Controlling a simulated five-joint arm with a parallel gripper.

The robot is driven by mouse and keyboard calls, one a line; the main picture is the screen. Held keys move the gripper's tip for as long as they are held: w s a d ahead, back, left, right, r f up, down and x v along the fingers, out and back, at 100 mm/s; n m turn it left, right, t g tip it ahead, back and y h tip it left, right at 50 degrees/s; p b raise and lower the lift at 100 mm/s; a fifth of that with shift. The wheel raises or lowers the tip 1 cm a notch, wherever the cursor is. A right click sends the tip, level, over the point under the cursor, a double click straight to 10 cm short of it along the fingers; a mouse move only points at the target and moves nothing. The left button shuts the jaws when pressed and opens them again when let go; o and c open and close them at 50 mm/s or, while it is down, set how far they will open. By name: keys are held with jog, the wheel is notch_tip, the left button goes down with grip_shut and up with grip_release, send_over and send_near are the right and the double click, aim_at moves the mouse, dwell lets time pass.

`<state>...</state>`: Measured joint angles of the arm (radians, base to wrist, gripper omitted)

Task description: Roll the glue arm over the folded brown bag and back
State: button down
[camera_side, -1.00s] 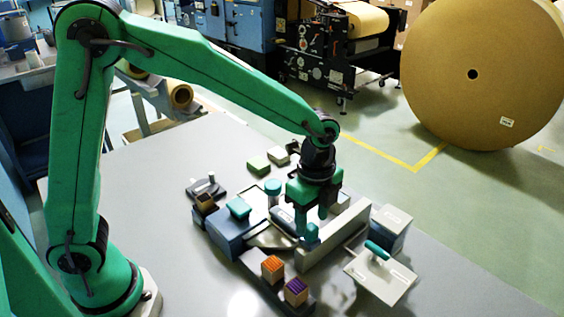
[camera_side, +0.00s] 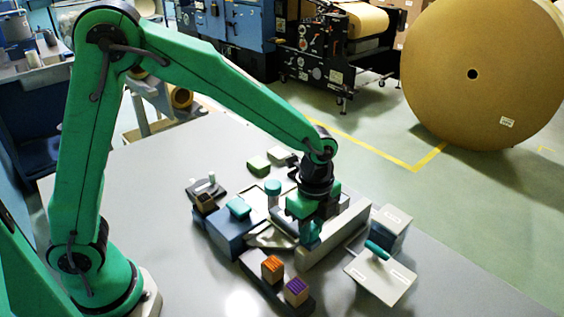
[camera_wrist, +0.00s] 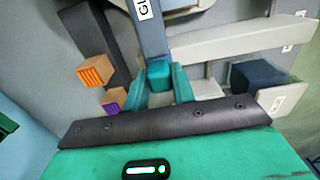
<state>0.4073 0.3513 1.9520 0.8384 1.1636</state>
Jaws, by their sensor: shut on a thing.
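The glue arm (camera_wrist: 151,28) is a blue bar with a partly cut-off white label, running up from my fingers in the wrist view. Its teal grip block (camera_wrist: 160,74) sits between my two teal fingers. My gripper (camera_wrist: 160,84) is shut on that block. In the side view my gripper (camera_side: 311,236) is low, beside the left face of a long pale rail (camera_side: 342,236), and hides much of the bar. I cannot clearly make out the folded brown bag in either view.
Left of my gripper stands a blue box (camera_side: 229,230) with a teal pad. A dark tray holds an orange block (camera_side: 272,268) and a purple block (camera_side: 296,291) in front. Right of the rail are a pale plate (camera_side: 395,284) with a teal handle and a grey-blue box (camera_side: 391,231).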

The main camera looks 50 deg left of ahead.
jog(key=shift+w, duration=0.1)
jog(key=w, duration=1.9)
jog(key=shift+w+r, duration=0.1)
jog(key=c, duration=1.2)
grip_release()
jog(key=shift+o, duration=0.2)
notch_tip(320, 180, up, 8)
